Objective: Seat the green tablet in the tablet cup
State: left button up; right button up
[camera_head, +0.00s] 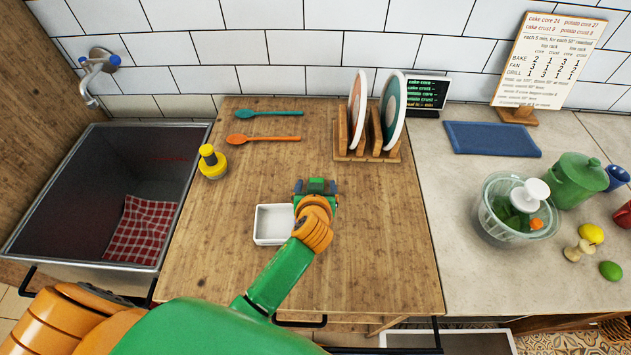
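My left gripper (316,187) is over the middle of the wooden counter, just right of a small white square dish (272,226). The dish looks empty from here. My orange wrist hides most of the space below and between the fingers, so I cannot tell whether they are open or shut on something. I cannot make out a green tablet; it may be hidden by my gripper. No tablet cup is clearly recognisable. My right gripper is not in view.
A wooden rack (366,150) with plates stands behind the gripper. A yellow-topped brush (212,162), an orange spoon (265,139) and a teal spoon (268,113) lie back left. The sink (100,250) is left. A glass bowl (513,208) and green pot (577,180) stand right.

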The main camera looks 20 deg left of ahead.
pick_arm(q)
jog(key=shift+w+a+f, duration=0.1)
jog(key=shift+w+f, duration=0.1)
jog(key=shift+w, duration=0.1)
grip_shut()
jog(key=shift+r, duration=0.1)
